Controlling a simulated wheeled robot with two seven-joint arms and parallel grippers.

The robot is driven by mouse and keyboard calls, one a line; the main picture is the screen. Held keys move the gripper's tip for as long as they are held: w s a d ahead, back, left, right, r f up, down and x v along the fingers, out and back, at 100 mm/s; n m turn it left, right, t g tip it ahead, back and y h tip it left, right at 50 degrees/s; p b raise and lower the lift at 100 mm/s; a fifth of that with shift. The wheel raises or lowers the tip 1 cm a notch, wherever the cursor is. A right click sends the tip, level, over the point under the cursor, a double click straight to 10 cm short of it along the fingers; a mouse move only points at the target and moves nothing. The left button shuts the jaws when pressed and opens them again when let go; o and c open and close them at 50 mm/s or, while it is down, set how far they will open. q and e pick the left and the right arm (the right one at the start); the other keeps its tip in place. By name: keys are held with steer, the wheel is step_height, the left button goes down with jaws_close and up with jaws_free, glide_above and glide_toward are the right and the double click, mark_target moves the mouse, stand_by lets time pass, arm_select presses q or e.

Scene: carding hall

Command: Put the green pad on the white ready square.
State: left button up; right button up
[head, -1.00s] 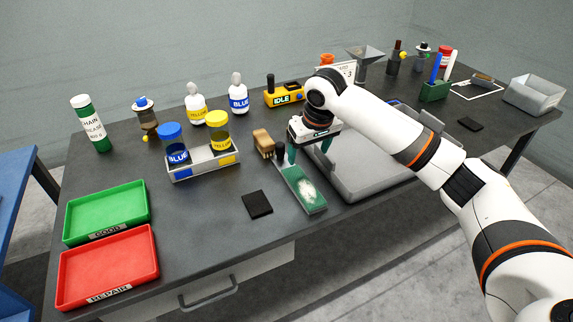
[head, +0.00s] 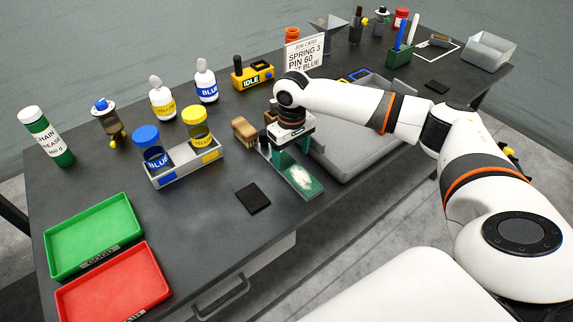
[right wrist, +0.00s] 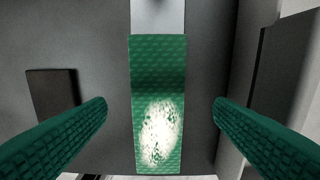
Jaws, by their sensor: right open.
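The green pad (head: 303,182) lies on the dark bench, with a patch of white fluff on its near part. In the right wrist view the green pad (right wrist: 160,60) runs up the middle, with a pale grey strip at its far end. My right gripper (head: 285,152) is over the far part of the pad. Its green ribbed fingers stand open, one on each side of the pad, with gaps on both sides. The white ready square (head: 428,56) is an outline at the far right of the bench, with a small brownish thing at it. My left gripper is out of view.
A grey tray (head: 350,165) lies just right of the pad. A wooden brush (head: 244,131) and a black square (head: 253,198) are to its left. A green pen holder (head: 399,57), a dark pad (head: 437,86) and a grey bin (head: 489,52) are near the square.

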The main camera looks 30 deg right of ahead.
mark_target(290, 167)
step_height(290, 167, down, 4)
steer(key=shift+s+a+r+p, duration=0.1)
steer(key=shift+p, duration=0.25)
steer(key=shift+f, duration=0.4)
steer(key=c, duration=1.2)
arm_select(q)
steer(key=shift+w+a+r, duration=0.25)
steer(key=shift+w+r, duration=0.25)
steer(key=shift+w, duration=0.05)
arm_select(e)
steer(key=shift+c, duration=0.2)
step_height(290, 167, up, 10)
steer(key=b, duration=0.1)
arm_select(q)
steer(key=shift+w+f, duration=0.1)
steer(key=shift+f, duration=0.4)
arm_select(e)
steer(key=s+a+m, duration=0.1)
steer(key=s+a, duration=1.2)
steer(key=s, duration=0.2)
steer(key=shift+a+r, duration=0.2)
steer(key=shift+r, duration=0.15)
